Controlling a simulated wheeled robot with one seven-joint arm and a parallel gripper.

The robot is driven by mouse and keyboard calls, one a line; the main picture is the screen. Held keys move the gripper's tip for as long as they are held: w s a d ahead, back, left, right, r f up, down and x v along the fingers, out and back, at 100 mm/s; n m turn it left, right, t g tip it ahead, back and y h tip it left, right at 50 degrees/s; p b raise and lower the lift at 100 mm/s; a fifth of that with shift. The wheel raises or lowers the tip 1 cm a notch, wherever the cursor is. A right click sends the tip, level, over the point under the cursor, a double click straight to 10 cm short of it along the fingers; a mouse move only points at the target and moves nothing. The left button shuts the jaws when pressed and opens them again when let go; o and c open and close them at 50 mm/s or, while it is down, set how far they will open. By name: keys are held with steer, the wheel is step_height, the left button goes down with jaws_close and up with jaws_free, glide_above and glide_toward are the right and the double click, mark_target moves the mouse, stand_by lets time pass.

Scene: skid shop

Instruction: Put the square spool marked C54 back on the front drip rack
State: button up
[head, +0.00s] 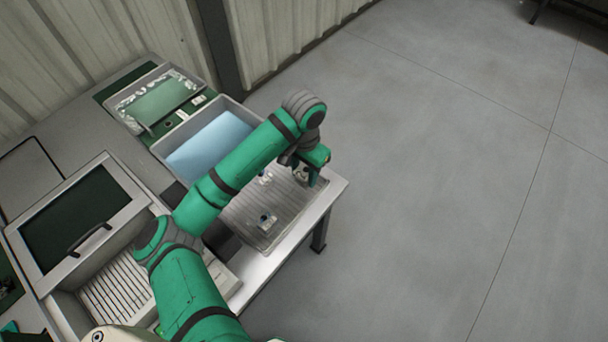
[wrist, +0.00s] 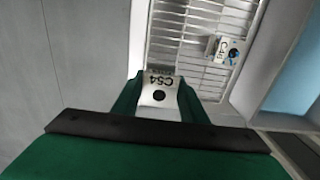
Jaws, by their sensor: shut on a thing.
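My gripper (head: 313,178) is over the right end of the wire drip rack (head: 290,208) in the head view. In the wrist view my gripper (wrist: 160,88) is shut on the white square spool marked C54 (wrist: 161,84). Its label faces the camera, upside down, with a dark round hole below it. The wire rack (wrist: 185,35) lies beyond the spool in that view. I cannot tell whether the spool touches the rack. In the head view the held spool is mostly hidden by the fingers.
Another white spool (wrist: 225,48) with a blue part and a partly readable label sits on the rack; two spools (head: 266,221) (head: 265,178) show there in the head view. A grey bin with light blue liquid (head: 208,143) stands behind the rack.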

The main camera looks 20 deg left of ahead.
mark_target(304, 171)
steer(key=w+f, duration=0.1)
steer(key=f, duration=0.1)
steer(key=w+a+f, duration=0.1)
steer(key=w+f, duration=0.1)
steer(key=shift+w+f, duration=0.25)
steer(key=shift+f, duration=1.4)
steer(key=shift+f, duration=0.15)
steer(key=o, duration=1.3)
